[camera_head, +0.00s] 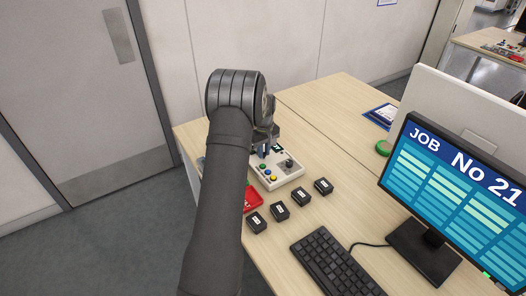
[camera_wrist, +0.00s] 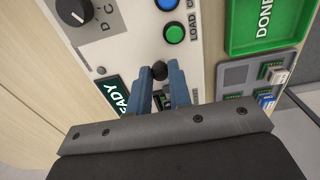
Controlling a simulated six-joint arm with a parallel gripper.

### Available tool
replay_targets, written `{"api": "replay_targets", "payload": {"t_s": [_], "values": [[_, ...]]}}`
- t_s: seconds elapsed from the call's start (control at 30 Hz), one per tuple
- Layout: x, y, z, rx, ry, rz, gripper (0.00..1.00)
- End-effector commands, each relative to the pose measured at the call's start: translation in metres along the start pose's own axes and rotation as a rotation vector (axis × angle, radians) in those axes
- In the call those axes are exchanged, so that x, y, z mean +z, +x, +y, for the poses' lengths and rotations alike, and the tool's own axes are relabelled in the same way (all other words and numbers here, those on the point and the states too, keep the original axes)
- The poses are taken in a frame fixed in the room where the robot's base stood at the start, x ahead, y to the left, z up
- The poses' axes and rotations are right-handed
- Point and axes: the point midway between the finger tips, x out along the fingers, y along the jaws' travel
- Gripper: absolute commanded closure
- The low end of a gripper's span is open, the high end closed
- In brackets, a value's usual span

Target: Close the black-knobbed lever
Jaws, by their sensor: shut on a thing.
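The black-knobbed lever (camera_wrist: 159,70) shows in the wrist view, its round black knob between the tips of my two blue fingers. My gripper (camera_wrist: 160,76) is shut on the knob, and the fingers hide most of the lever below it. The lever belongs to a pale control panel (camera_wrist: 130,45) with a READY display (camera_wrist: 113,97) beside the fingers. In the head view the control box (camera_head: 284,179) stands on the wooden table, and my gripper (camera_head: 265,147) is over its far left part. There the lever is hidden behind my arm.
The panel also carries a black rotary knob (camera_wrist: 75,10), a blue button (camera_wrist: 167,5) and a green button (camera_wrist: 174,33). A green DONE tray (camera_wrist: 232,40) is close by. Several black blocks (camera_head: 280,210), a red tray (camera_head: 254,201), a keyboard (camera_head: 332,263) and a monitor (camera_head: 455,190) surround the box.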

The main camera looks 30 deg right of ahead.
Motion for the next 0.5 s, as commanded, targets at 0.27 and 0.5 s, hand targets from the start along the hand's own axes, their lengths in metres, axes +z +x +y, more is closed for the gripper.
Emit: {"api": "replay_targets", "payload": {"t_s": [0.27, 0.5], "values": [[-0.0003, -0.0008, 0.0012, 0.002, -0.010, 0.001, 1.00], [-0.0003, -0.0009, 0.0014, 0.002, -0.009, 0.002, 0.70]]}}
